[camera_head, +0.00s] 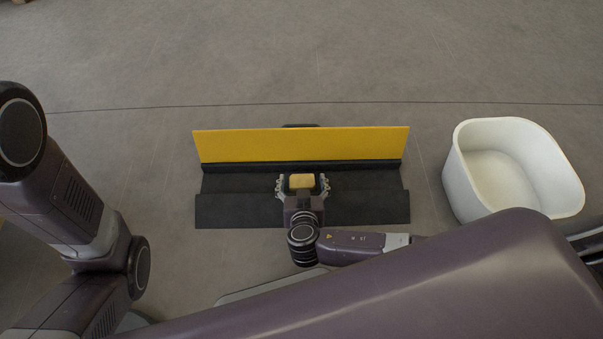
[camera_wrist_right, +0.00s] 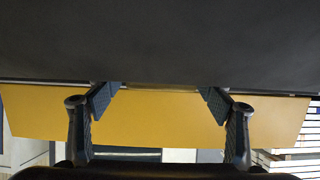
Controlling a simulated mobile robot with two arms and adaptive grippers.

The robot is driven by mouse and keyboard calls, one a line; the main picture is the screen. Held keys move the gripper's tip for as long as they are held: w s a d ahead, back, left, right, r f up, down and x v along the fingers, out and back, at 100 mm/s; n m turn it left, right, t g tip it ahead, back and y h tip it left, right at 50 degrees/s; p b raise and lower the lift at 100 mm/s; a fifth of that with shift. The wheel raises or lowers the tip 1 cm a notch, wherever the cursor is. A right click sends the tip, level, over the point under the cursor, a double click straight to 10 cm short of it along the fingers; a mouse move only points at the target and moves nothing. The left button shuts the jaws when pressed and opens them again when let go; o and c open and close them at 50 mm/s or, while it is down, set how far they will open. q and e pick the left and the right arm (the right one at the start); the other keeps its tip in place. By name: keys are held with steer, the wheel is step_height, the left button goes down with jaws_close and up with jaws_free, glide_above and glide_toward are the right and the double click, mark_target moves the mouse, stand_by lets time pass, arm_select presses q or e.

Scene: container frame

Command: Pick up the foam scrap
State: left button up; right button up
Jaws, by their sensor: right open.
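A small tan-yellow block, which looks like the foam scrap (camera_head: 301,181), shows between the fingers of my right gripper (camera_head: 302,184) in the head view. My right gripper is open, its fingers on either side of the block; I cannot tell whether they touch it. The gripper is over the black base (camera_head: 370,205) in front of a long yellow panel (camera_head: 300,145). In the right wrist view my open fingers (camera_wrist_right: 160,102) frame the yellow panel (camera_wrist_right: 160,118), and I cannot make out the scrap there. My left gripper is out of view.
A white open tub (camera_head: 462,185) stands on the floor at the right, apparently empty. Grey floor (camera_head: 300,60) lies clear behind the panel. My left arm is at the left edge.

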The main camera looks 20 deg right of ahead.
steer(key=c, duration=0.9)
steer(key=shift+r, duration=0.15)
